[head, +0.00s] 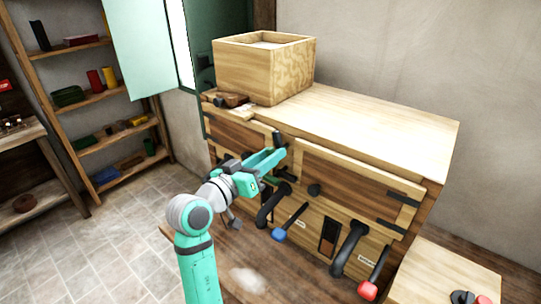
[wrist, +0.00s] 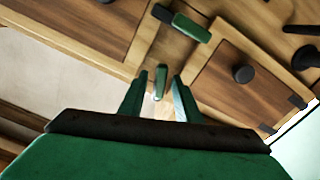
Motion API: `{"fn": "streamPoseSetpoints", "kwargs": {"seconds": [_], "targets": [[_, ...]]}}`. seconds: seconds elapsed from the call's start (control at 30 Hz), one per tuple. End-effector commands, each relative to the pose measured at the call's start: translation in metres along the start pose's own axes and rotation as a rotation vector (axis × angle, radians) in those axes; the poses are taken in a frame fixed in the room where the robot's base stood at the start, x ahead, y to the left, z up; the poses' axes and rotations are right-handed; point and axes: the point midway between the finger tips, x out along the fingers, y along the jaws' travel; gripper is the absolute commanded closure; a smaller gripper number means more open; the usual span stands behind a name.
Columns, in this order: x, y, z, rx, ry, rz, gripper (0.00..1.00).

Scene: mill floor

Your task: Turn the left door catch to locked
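The cabinet has a left door (head: 236,127) and a right door (head: 345,180) with a post between them. In the wrist view, a dark green catch bar (wrist: 186,26) lies across the post, beyond my fingertips and apart from them. A small upright green piece with a pale end (wrist: 159,84) shows between my open fingers; I cannot tell whether it is another catch or whether they touch it. My gripper (head: 279,152) is at the post's upper part, with a dark upright piece (head: 277,138) at its tips. It also shows in the wrist view (wrist: 160,78). The arm hides part of the left door.
Black curved spouts (head: 270,204) and a blue-ended lever (head: 279,234) stick out below the doors, with a red-ended lever (head: 368,289) at right. A wooden box (head: 262,75) stands on the cabinet top. The right part of the top is clear.

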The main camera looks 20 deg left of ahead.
Motion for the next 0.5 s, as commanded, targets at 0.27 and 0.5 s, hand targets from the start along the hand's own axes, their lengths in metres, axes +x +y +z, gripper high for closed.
{"fn": "streamPoseSetpoints", "kwargs": {"seconds": [0.27, 0.5], "targets": [[0.0060, 0.0003, 0.0000, 0.001, 0.000, 0.000, 0.70], [0.0057, 0.0002, 0.0001, 0.000, 0.000, 0.000, 1.00]]}}
